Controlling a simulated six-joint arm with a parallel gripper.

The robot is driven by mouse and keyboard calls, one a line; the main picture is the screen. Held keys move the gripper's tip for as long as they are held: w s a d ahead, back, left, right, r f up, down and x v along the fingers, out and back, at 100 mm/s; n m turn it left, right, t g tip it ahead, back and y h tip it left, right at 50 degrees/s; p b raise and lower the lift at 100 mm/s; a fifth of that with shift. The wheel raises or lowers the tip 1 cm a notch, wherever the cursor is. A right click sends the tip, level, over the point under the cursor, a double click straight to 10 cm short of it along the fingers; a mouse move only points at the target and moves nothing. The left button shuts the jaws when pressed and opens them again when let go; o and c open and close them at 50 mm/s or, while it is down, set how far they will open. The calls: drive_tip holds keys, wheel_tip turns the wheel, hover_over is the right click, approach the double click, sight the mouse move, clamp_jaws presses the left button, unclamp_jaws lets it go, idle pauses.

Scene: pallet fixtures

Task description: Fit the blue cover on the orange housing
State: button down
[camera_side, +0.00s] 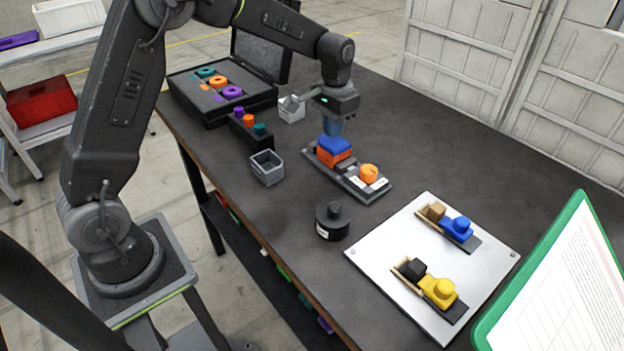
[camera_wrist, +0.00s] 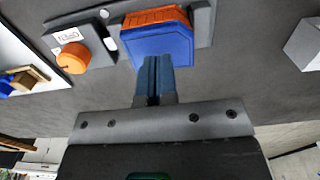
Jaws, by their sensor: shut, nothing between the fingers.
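The blue cover (camera_side: 335,144) sits on top of the orange housing (camera_side: 334,157), which stands on the left end of a dark fixture plate (camera_side: 352,187). In the wrist view the blue cover (camera_wrist: 157,46) is below the fingers, with the ribbed orange housing (camera_wrist: 155,16) showing beyond it. My gripper (camera_side: 333,130) is shut and empty, its blue fingertips right above or at the cover. In the wrist view the closed fingers (camera_wrist: 154,66) overlap the cover's near edge. I cannot tell whether they touch it, nor whether the cover is fully seated.
An orange knob (camera_side: 369,172) is on the same fixture. A black cylinder (camera_side: 332,222), a grey bin (camera_side: 267,168) and a white plate (camera_side: 432,262) with blue and yellow parts stand nearer. A black case (camera_side: 222,105) and a light box (camera_side: 291,109) are behind. The table right of the fixture is clear.

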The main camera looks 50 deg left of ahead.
sight(332, 141)
drive_tip(key=shift+r, duration=2.85)
drive_tip(key=shift+s+r, duration=0.2)
drive_tip(key=shift+r, duration=0.05)
drive_tip(key=s+d+r+t, duration=0.3)
drive_tip(key=s+r, duration=0.5)
drive_tip(key=s, duration=0.6)
drive_tip(key=s+d+f+t, duration=0.2)
drive_tip(key=s, duration=1.1)
drive_tip(key=shift+s+t, duration=0.15)
drive_tip(key=shift+t, duration=0.15)
drive_tip(key=c, duration=1.8)
unclamp_jaws()
drive_tip(key=shift+c, duration=0.2)
